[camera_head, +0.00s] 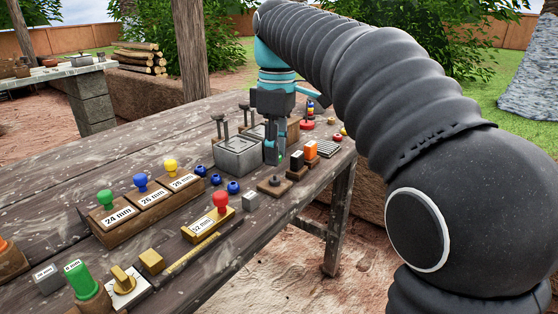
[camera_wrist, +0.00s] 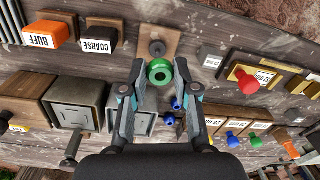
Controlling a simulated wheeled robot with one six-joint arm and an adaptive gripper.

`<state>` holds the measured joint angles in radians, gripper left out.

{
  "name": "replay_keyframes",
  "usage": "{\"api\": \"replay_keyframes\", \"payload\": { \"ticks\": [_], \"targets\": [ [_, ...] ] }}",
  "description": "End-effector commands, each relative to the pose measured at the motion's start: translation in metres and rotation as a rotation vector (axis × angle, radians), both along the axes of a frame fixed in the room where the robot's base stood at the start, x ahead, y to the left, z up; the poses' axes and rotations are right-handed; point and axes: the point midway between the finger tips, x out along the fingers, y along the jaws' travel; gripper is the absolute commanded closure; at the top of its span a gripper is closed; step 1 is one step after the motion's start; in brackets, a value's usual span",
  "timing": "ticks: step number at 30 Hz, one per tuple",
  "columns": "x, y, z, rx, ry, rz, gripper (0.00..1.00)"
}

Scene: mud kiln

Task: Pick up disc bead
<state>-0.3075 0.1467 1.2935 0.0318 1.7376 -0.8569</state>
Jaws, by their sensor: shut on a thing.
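A green disc bead (camera_wrist: 159,72) with a dark hole in its middle sits between the fingertips of my gripper (camera_wrist: 160,80) in the wrist view. The fingers are closed on its sides. In the head view my gripper (camera_head: 274,155) points down above the table, just right of a grey metal box (camera_head: 238,158). Only a sliver of green shows at its fingertips there; the rest of the bead is hidden by the fingers.
A wooden base with a dark peg (camera_head: 275,186) stands just in front of my gripper. Orange (camera_head: 310,149) and black (camera_head: 297,158) labelled blocks are to the right. Several blue beads (camera_head: 215,179) lie left, near a wooden rack (camera_head: 142,204) with coloured knobs. The wooden table (camera_head: 165,122) is clear at back left.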

Motion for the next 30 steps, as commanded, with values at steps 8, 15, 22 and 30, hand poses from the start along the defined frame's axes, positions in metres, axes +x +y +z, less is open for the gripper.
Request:
{"api": "replay_keyframes", "payload": {
  "ticks": [8,15,22,30],
  "targets": [
    [-0.009,-0.063,0.039,0.001,-0.003,-0.006,0.89],
    [-0.015,-0.1,0.061,0.001,0.0,-0.003,0.89],
    [-0.017,-0.114,0.069,0.0,0.0,-0.001,0.89],
    [-0.017,-0.115,0.069,0.0,0.0,0.0,0.89]
  ]
}}
